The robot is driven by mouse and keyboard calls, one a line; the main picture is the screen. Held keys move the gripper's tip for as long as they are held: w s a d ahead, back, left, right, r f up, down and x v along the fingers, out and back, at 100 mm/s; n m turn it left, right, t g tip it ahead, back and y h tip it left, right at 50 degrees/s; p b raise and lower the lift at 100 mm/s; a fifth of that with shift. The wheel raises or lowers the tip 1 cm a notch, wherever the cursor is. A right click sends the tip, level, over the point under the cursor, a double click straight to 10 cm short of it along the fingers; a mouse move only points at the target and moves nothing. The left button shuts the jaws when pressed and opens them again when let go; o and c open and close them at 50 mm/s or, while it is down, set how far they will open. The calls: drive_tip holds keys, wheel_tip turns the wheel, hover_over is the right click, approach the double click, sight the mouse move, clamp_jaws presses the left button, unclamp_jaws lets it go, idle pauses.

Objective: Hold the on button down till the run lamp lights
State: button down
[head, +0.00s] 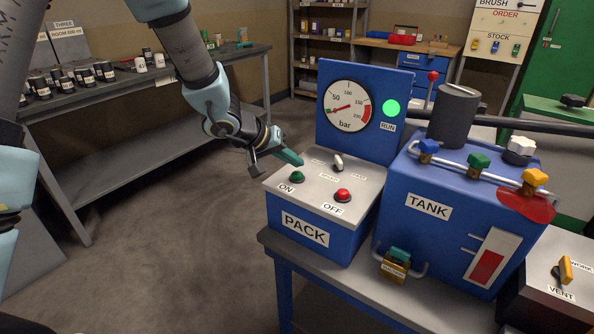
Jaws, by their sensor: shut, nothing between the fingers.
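The green ON button (297,176) sits at the left of the grey sloping top of the blue PACK box (318,237). The red OFF button (343,195) is to its right, and a switch lever (338,162) stands behind them. The RUN lamp (391,108) on the blue upright panel shows bright green. Left of it a round bar gauge (347,107) has its red needle toward the low side. My gripper (297,160) comes in from the upper left, shut and empty. Its tip shows just above and behind the ON button, apparently clear of it.
The blue TANK (428,206) with several coloured valve handles stands right of the box on the same bench (369,290). A VENT box (561,290) is at the lower right. Open floor lies between.

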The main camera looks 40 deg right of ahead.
sight(294, 176)
drive_tip(key=shift+r, duration=0.15)
wheel_tip(294, 176, up, 5)
drive_tip(key=p, duration=0.6)
idle(0.4)
drive_tip(key=w+a+r+n+t+y, duration=0.2)
drive_tip(key=w+a+t, duration=0.2)
drive_tip(key=w+a, duration=0.65)
drive_tip(key=w+a+r+n+t+y, duration=0.1)
drive_tip(key=w+a+n+y, duration=0.1)
drive_tip(key=a, duration=0.7)
drive_tip(key=w+a+r+n+t+y, duration=0.1)
drive_tip(key=w+a+y, duration=0.15)
drive_tip(key=a, duration=0.65)
drive_tip(key=s+a+n+g+y, duration=0.1)
drive_tip(key=s+a+g, duration=0.1)
drive_tip(key=s+a, duration=0.3)
drive_tip(key=s+a+r+n+g+y, duration=0.1)
drive_tip(key=s+a, duration=0.5)
drive_tip(key=a, duration=0.8)
drive_tip(key=shift+a+n+g, duration=0.2)
drive_tip(key=shift+n+g, duration=0.2)
drive_tip(key=shift+n, duration=0.4)
